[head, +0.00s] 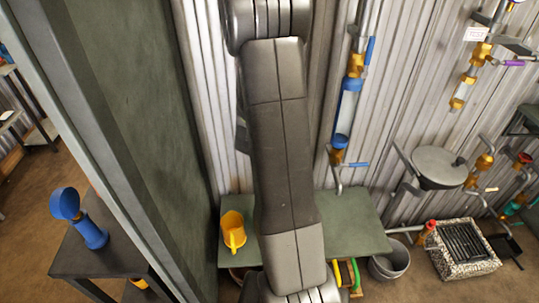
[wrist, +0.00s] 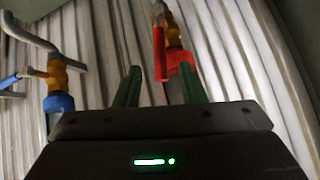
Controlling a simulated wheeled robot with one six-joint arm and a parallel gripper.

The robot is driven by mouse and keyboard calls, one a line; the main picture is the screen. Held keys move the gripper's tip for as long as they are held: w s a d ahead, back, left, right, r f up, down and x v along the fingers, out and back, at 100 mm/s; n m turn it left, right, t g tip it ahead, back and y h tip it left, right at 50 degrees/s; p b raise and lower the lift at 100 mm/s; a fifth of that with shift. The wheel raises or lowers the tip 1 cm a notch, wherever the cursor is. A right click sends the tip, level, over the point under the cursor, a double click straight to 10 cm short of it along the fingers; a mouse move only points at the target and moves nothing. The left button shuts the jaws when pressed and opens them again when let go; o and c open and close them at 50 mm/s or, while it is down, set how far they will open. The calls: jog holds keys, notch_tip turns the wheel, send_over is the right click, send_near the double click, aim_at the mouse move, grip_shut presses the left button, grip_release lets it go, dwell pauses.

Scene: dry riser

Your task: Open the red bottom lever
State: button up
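In the wrist view, a red lever (wrist: 159,54) hangs upright from a brass and red fitting on a vertical pipe. The red fitting (wrist: 179,60) sits just right of the lever. My gripper (wrist: 160,68) has two green fingers that stand apart, with the lever's lower end appearing between their tips. I cannot tell how far beyond the tips it lies. No contact is visible. The right finger overlaps the pipe below the red fitting. In the head view, my arm covers the middle, and neither my gripper nor this red lever can be made out.
A pipe with a blue fitting (wrist: 59,102) stands left in the wrist view. The head view shows a pipe with blue levers (head: 347,110), a green bench (head: 352,218) with a yellow jug (head: 232,232), a grey bucket (head: 390,262), and a green panel (head: 140,100) left of my arm.

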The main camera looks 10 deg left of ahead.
jog(key=p+v, duration=0.2)
jog(key=v, duration=0.5)
jog(key=shift+f, duration=0.1)
jog(key=b+x, duration=0.3)
jog(key=x, duration=1)
jog(key=shift+w+a+f, duration=0.1)
jog(key=shift+w+f, duration=0.15)
jog(key=shift+w, duration=0.1)
jog(key=shift+r, duration=0.1)
